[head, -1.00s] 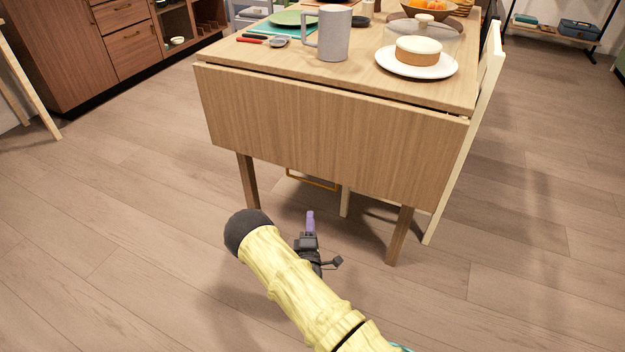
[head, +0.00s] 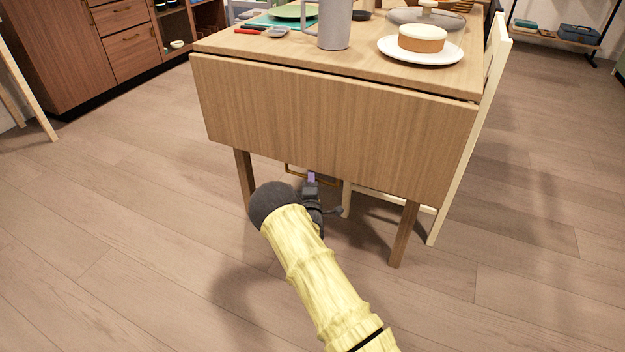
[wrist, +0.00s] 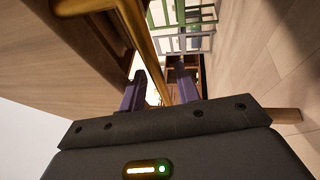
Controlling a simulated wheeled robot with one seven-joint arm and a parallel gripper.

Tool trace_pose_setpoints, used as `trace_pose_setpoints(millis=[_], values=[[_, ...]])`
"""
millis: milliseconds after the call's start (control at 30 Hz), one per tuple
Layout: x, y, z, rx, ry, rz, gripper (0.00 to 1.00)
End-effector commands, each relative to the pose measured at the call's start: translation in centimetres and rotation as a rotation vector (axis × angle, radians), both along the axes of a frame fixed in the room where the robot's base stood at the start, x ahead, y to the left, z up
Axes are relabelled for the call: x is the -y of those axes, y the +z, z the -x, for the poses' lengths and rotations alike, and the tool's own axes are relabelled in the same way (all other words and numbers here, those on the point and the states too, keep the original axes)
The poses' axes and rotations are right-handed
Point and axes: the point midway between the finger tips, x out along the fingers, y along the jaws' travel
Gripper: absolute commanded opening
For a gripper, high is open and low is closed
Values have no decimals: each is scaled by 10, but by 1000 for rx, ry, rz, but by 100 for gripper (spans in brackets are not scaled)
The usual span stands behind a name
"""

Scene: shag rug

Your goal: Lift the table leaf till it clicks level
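The table leaf (head: 330,125), a light wood panel, hangs down at the near end of the table, below the tabletop edge with a thin dark gap between. My gripper (head: 311,178) is low at the leaf's bottom edge, its purple fingertips at or just under it. In the wrist view my gripper (wrist: 160,82) is open, its two purple fingers apart. A brass-coloured bar (wrist: 148,45) runs down the picture between the fingers; I cannot tell whether it touches them. Part of this bar shows under the leaf in the head view (head: 296,170).
A grey mug (head: 335,25) and a white plate (head: 440,52) with a cake (head: 422,42) stand on the tabletop near the leaf. A cream chair (head: 470,150) is at the table's right. The floor in front is clear.

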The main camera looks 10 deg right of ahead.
Motion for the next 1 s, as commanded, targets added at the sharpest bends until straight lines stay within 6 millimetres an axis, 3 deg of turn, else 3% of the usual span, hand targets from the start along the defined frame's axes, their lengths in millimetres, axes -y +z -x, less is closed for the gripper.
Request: trace_pose_setpoints(millis=[167, 433, 467, 600, 633, 1000], values=[[4, 2, -15, 0, 0, -1, 32], [4, 3, -17, -1, 0, 1, 32], [4, 3, -17, -1, 0, 1, 30], [4, 3, -17, -1, 0, 0, 3], [4, 3, -17, -1, 0, 0, 0], [2, 4, -15, -7, 1, -4, 0]])
